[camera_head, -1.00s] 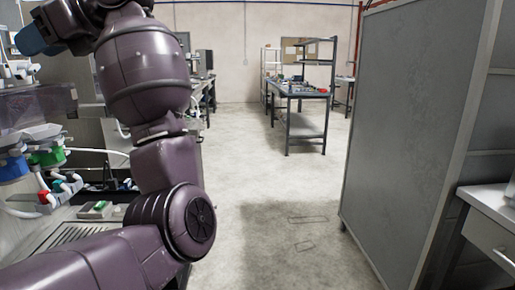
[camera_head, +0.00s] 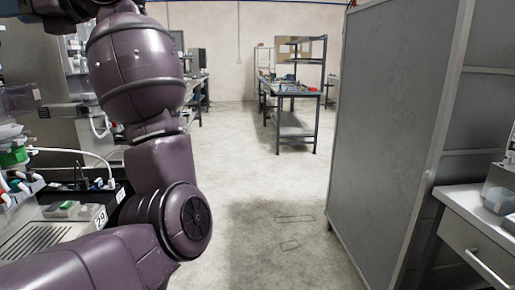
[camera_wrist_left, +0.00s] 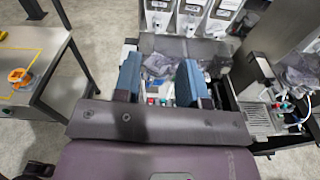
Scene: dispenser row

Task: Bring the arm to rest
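My left arm (camera_head: 137,75), in purple segments, rises on the left of the head view and bends out past the upper left edge. Its gripper is outside that view. In the left wrist view my left gripper (camera_wrist_left: 160,82) shows two blue fingers set well apart. I see nothing held between them; a cluttered worktop lies beyond. My right arm and gripper are not in view.
A tall grey panel (camera_head: 395,130) stands right of a clear floor aisle (camera_head: 265,205). A shelved workbench (camera_head: 290,90) stands farther back. A drawer counter (camera_head: 475,225) is at right. White dispensers (camera_wrist_left: 190,15) and a side table (camera_wrist_left: 35,60) show in the wrist view.

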